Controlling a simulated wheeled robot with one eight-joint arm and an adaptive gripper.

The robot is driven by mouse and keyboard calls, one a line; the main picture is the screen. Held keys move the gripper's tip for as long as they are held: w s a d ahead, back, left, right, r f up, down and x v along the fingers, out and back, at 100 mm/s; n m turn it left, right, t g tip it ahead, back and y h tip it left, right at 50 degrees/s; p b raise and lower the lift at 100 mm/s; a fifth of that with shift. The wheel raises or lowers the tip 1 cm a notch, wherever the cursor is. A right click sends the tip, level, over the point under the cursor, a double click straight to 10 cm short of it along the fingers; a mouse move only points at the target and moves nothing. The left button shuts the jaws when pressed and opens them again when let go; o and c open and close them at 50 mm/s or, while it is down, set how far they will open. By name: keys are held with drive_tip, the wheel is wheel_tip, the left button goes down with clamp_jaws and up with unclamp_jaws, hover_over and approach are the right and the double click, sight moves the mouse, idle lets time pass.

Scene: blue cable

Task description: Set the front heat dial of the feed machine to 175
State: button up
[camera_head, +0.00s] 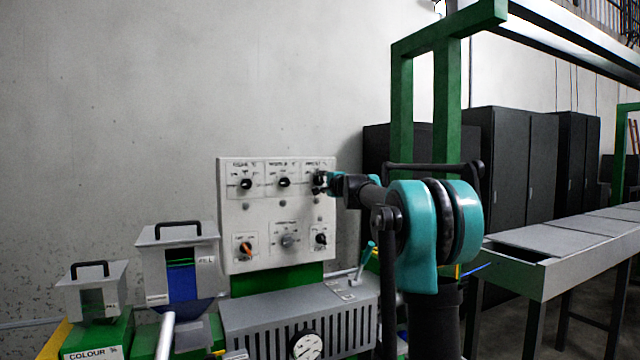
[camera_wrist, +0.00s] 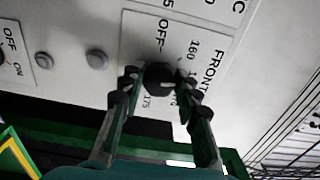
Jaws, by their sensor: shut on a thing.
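The front heat dial is a black knob (camera_wrist: 160,76) on a white label plate reading FRONT, with OFF, 160 and 175 among its marks. My gripper (camera_wrist: 160,90) has one finger on each side of the knob and is shut on it. In the head view my gripper (camera_head: 322,182) reaches the top right dial of the feed machine's panel (camera_head: 232,210) from the right and mostly hides that dial. I cannot tell which mark the knob points to.
Two more black dials (camera_head: 246,184) sit left of it in the top row. Below are an orange-marked switch (camera_head: 245,249), a grey knob (camera_head: 288,240) and a black switch (camera_head: 320,239). A teal-handled lever (camera_head: 366,256) and grey hoppers (camera_head: 178,240) stand nearby.

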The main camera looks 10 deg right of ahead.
drive_tip(key=m, duration=0.5)
drive_tip(key=shift+m, duration=0.3)
drive_tip(key=m, duration=0.5)
drive_tip(key=shift+d, duration=0.1)
drive_tip(key=m, duration=0.5)
drive_tip(key=shift+m, duration=0.4)
drive_tip(key=m, duration=0.5)
drive_tip(key=shift+m, duration=0.4)
drive_tip(key=o, duration=1.1)
drive_tip(key=shift+o, duration=0.2)
drive_tip(key=shift+d, duration=0.1)
drive_tip(key=v, duration=1.2)
drive_tip(key=shift+r, duration=0.1)
